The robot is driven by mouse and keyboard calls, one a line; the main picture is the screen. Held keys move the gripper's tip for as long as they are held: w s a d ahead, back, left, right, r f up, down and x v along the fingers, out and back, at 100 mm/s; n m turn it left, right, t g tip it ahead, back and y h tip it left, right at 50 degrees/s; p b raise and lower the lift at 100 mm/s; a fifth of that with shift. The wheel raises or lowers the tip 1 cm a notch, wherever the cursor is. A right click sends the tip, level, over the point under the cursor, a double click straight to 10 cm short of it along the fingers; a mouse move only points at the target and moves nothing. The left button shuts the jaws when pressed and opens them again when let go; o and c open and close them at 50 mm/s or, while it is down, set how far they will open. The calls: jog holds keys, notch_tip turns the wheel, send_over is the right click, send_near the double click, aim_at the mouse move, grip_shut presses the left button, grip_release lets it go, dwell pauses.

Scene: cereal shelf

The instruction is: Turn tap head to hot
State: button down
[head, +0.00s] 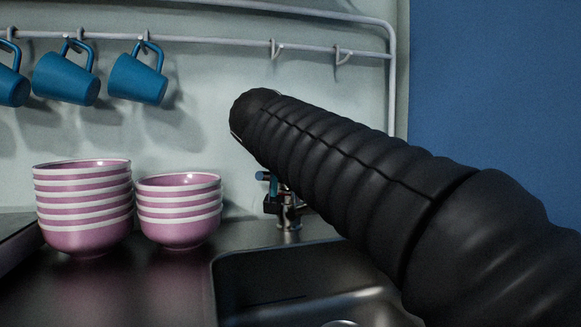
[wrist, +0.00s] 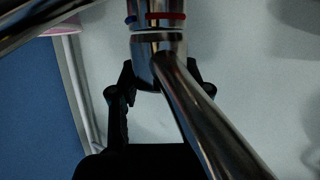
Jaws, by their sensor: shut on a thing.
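The chrome tap (head: 289,216) stands behind the sink in the head view, partly hidden by my dark arm. In the wrist view its chrome body with a blue and a red mark (wrist: 158,17) is at the top centre. Below the marks is the tap head (wrist: 158,48), from which a long chrome bar (wrist: 212,118) slants down to the right. My gripper (wrist: 160,88) has one black finger on each side of the tap head and is shut on it. The exact contact points are dark and partly hidden.
The sink (head: 290,280) lies in front of the tap. Two stacks of pink-and-white bowls (head: 84,210) (head: 180,212) stand on the counter to the left. Blue mugs (head: 138,78) hang from a rail (head: 220,36) above. A blue wall (head: 490,90) is at the right.

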jog(key=c, duration=0.5)
grip_release()
jog(key=v, duration=1.2)
jog(key=shift+a, duration=0.1)
